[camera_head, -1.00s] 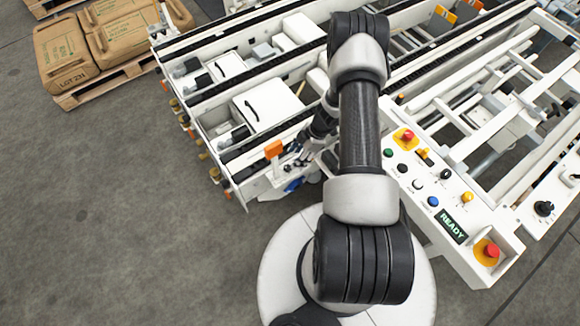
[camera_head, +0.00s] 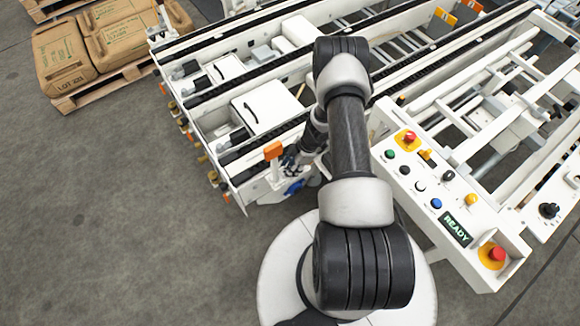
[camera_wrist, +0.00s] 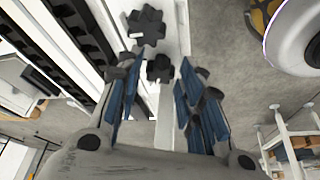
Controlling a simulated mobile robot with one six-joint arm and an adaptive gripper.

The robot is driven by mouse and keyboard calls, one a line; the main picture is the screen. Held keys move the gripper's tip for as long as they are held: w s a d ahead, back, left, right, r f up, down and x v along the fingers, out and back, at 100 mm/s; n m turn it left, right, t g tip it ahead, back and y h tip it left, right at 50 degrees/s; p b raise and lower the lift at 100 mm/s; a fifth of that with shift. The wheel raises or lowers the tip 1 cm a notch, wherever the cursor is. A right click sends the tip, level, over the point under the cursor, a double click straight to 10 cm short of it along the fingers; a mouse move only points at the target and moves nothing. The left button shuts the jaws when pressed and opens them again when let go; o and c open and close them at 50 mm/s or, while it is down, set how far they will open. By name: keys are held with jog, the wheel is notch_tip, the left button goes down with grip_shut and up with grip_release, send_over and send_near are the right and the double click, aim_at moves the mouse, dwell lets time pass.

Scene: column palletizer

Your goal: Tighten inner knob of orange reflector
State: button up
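The orange reflector (camera_head: 273,150) stands on a small white bracket at the near end of the conveyor in the head view. My gripper (camera_head: 291,160) is just right of it, small and partly hidden by the dark wrist. In the wrist view my gripper (camera_wrist: 159,76) is open, with blue-padded fingers to left and right. A black lobed knob (camera_wrist: 160,68) lies between the fingertips, with a gap showing on both sides. A larger black star knob (camera_wrist: 147,25) is beyond it on the white rail. The reflector's orange face does not show in the wrist view.
The conveyor's white frame (camera_head: 225,180) with black chain tracks runs beside the gripper. A control panel with a READY display (camera_head: 457,229) stands at right. Sacks on a pallet (camera_head: 110,82) are at upper left. The floor at left is clear.

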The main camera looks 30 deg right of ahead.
jog(key=c, duration=0.7)
jog(key=shift+m+t, duration=0.4)
jog(key=shift+m, duration=0.4)
jog(key=o, duration=1.1)
jog(key=shift+c, duration=0.2)
jog(key=v, duration=1.2)
jog(key=shift+a, duration=0.1)
